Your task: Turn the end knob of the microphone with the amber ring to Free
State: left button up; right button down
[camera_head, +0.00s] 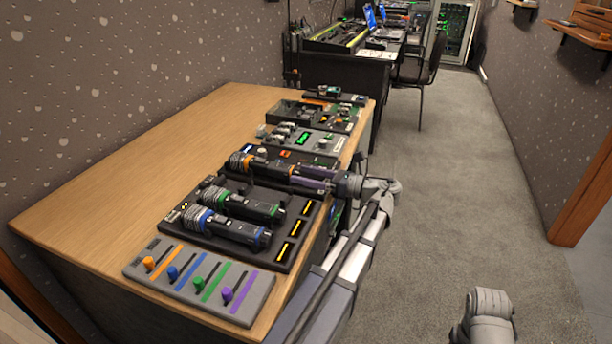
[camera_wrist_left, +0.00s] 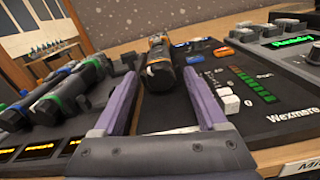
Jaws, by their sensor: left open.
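In the left wrist view the fingertips (camera_wrist_left: 160,80) stand either side of the knob end; contact cannot be told. The knob's setting cannot be read. My right gripper is not in view.
A grey fader panel (camera_head: 205,283) is nearer. More control panels (camera_head: 305,138) stand behind. The table's left part (camera_head: 120,160) is clear.

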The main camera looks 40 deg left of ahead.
pick_arm(q)
grip_shut()
dwell(0.5)
jog(key=shift+s+n, duration=0.1)
jog(key=shift+n, duration=3.3)
grip_release()
jog(key=shift+d, duration=0.1)
